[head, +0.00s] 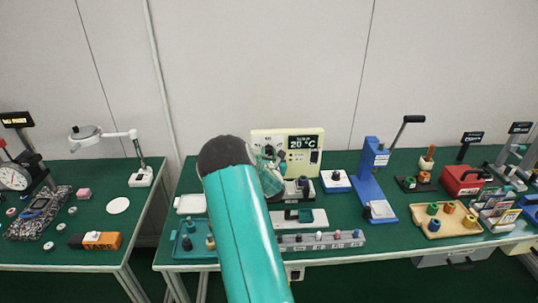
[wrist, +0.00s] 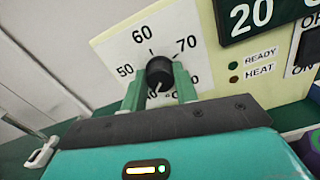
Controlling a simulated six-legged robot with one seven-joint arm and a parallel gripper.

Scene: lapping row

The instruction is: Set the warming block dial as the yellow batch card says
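The warming block (head: 297,170) is a cream unit at the back of the middle bench, with a display reading 20 °C. Its black dial (wrist: 160,72) sits on a white scale plate (wrist: 117,52) marked 50, 60 and 70; lower numbers are partly hidden. A pale line on the knob points down. My gripper (wrist: 160,85) has a teal finger on each side of the dial, with no clear gap seen.
In the wrist view, READY and HEAT lamps (wrist: 233,72) look unlit, and a dark switch (wrist: 307,45) is at right. A blue press (head: 372,180) and a wooden tray (head: 446,221) stand right of the block. A teal tray (head: 190,240) lies left.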

